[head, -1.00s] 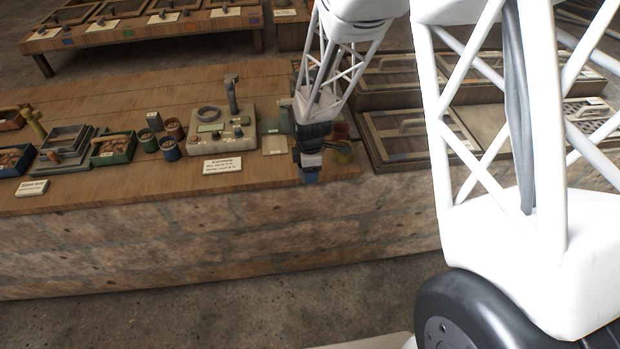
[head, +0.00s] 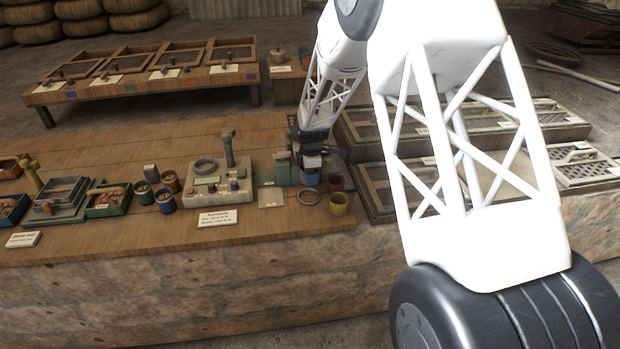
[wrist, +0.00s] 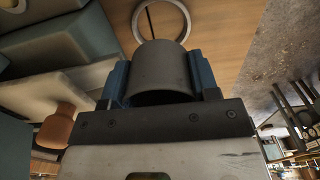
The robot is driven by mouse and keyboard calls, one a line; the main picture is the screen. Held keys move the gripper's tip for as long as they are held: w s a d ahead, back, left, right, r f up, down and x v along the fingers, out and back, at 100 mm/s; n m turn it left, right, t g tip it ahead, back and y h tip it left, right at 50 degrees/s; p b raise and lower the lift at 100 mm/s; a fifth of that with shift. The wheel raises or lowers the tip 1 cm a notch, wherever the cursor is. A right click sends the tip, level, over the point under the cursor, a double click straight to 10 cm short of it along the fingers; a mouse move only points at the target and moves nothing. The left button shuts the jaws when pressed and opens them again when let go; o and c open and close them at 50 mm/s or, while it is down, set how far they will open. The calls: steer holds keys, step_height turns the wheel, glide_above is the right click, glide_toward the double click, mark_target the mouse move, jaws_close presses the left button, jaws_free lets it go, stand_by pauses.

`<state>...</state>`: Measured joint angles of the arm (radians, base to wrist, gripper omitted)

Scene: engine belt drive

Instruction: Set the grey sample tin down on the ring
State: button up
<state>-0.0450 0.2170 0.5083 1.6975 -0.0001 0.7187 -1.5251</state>
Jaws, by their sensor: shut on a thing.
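In the wrist view the grey sample tin (wrist: 162,66) is a plain dark grey cylinder between the two blue fingers of my gripper (wrist: 161,82), which is shut on it. The tin cannot be made out clearly there.
Framed trays (head: 376,190) are at the right.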

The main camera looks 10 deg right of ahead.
steer(key=shift+f, duration=0.1)
stand_by(0.3)
steer(key=shift+f, duration=2.5)
steer(key=shift+f, duration=0.55)
